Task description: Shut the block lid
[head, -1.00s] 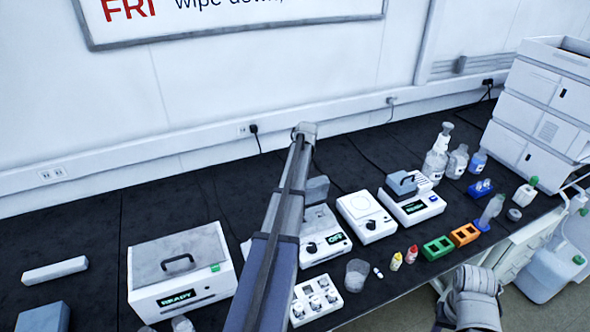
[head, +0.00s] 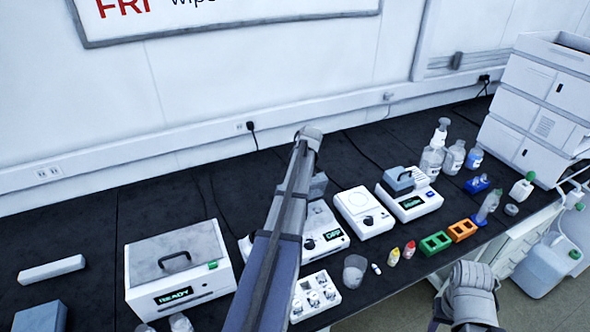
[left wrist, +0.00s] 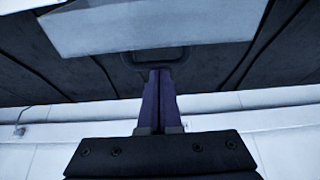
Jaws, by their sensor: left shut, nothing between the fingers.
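The block heater (head: 322,222), a white unit with a dark knob and a green-lit display, stands mid-bench, partly hidden by my left arm. Its grey lid (head: 319,187) shows behind it, to the right of the arm, and appears raised. In the left wrist view a pale grey slab, seemingly this lid (left wrist: 160,25), spans the top with a dark handle loop (left wrist: 128,62) at its edge. My left gripper (left wrist: 160,72) is shut and empty, its purple fingertips at the handle; I cannot tell whether they touch. My right gripper is out of view; only a grey joint of that arm shows.
A white READY box (head: 180,275) with a handled grey lid stands left. Right of the heater are a white dial unit (head: 364,212) and another block unit with a grey lid (head: 410,200). A vial rack (head: 315,297) and beaker (head: 355,271) sit in front.

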